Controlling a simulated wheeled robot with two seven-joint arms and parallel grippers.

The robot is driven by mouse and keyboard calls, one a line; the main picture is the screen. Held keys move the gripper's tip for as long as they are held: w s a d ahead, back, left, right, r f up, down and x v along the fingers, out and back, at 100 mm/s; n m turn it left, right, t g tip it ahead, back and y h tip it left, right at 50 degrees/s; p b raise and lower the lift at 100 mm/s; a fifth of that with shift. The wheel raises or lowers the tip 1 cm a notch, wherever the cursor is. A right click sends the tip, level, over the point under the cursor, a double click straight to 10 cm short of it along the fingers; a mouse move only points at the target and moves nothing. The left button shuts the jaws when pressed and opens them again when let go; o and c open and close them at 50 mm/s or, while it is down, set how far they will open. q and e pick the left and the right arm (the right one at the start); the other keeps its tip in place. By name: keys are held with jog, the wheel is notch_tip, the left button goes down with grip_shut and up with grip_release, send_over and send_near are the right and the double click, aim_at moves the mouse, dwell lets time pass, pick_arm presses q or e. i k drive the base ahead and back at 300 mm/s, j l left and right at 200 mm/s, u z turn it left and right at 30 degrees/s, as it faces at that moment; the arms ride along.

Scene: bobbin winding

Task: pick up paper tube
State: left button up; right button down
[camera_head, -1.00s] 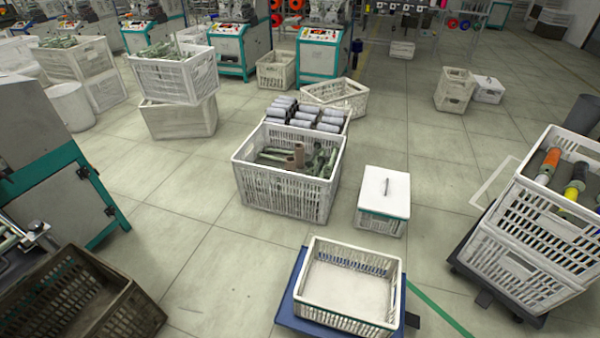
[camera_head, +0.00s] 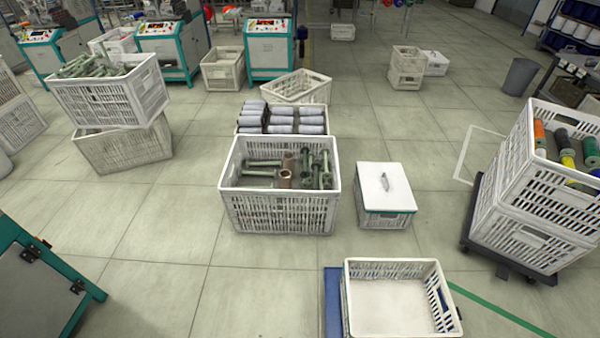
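Brown paper tubes (camera_head: 285,178) stand in a white slatted crate (camera_head: 279,213) on the floor at the centre of the view. Dark green bobbins (camera_head: 318,172) lie and stand around them in the same crate. How many brown tubes there are is hard to tell at this size. Neither of my grippers shows in the head view.
Behind this crate is another with wrapped grey rolls (camera_head: 282,120). A lidded white box (camera_head: 385,191) stands to its right. An empty crate (camera_head: 395,271) is at the front right. Stacked crates of coloured spools (camera_head: 543,190) are at the right.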

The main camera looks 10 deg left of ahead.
aim_at(285, 175)
jog(key=i+j+z, duration=0.35)
jog(key=j, duration=0.3)
jog(key=i+j+z, duration=0.15)
jog(key=j, duration=0.25)
jog(key=i+j+z, duration=0.15)
jog(key=j, duration=0.2)
jog(key=i+j+z, duration=0.2)
jog(key=j, duration=0.25)
jog(key=i+j+z, duration=0.15)
jog(key=j, duration=0.25)
jog(key=j+z, duration=0.2)
jog(key=j, duration=0.2)
